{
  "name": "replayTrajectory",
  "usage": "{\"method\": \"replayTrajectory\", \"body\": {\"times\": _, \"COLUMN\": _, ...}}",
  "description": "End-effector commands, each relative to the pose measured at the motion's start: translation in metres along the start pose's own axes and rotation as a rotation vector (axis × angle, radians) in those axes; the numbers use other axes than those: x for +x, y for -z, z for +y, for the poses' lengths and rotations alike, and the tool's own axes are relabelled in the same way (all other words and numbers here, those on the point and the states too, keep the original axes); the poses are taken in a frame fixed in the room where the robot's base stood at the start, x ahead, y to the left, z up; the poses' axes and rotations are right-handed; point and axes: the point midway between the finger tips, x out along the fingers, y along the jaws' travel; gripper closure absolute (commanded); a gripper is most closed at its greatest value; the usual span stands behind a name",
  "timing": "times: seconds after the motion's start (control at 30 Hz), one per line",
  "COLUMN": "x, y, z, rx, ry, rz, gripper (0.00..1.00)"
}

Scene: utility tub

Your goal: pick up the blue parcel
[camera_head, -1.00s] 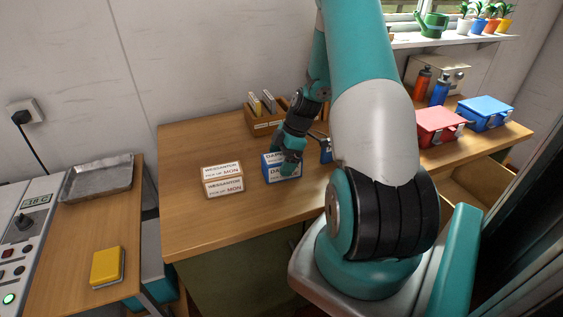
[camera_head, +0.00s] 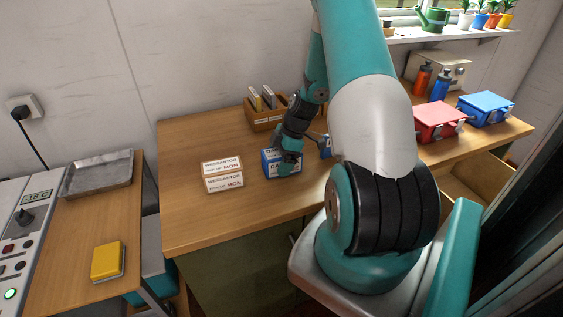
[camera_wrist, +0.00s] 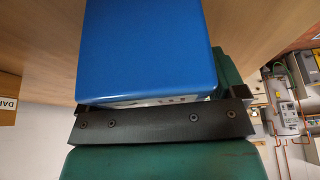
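The blue parcel (camera_head: 269,168) stands on the wooden desk, with a white label on its front. My gripper (camera_head: 289,163) is at the parcel's right part and covers some of its label. In the wrist view the parcel (camera_wrist: 150,50) fills the upper middle as a plain blue face, with a strip of its label at the lower edge. A dark bar of my gripper (camera_wrist: 160,122) crosses just below it. The fingertips are hidden, so I cannot tell whether they are closed on the parcel.
A white-labelled brown parcel (camera_head: 223,177) stands left of the blue one. A wooden organiser (camera_head: 265,118) is behind it. A red case (camera_head: 438,122) and a blue case (camera_head: 487,109) sit at the right. The desk's front left is clear.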

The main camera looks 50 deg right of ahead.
Motion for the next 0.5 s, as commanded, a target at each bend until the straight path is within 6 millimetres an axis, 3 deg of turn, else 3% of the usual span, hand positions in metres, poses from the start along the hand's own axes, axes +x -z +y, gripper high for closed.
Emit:
{"method": "replayTrajectory", "body": {"times": 0.03, "x": -0.0002, "y": 0.0001, "z": -0.0001, "rx": 0.000, "ry": 0.000, "rz": 0.000, "gripper": 0.23}}
{"method": "replayTrajectory", "body": {"times": 0.2, "x": -0.0002, "y": 0.0001, "z": -0.0001, "rx": 0.000, "ry": 0.000, "rz": 0.000, "gripper": 0.62}}
{"method": "replayTrajectory", "body": {"times": 0.23, "x": -0.0002, "y": 0.0001, "z": -0.0001, "rx": 0.000, "ry": 0.000, "rz": 0.000, "gripper": 0.65}}
{"method": "replayTrajectory", "body": {"times": 0.5, "x": -0.0018, "y": 0.0008, "z": 0.0001, "rx": 0.000, "ry": 0.000, "rz": 0.000, "gripper": 0.65}}
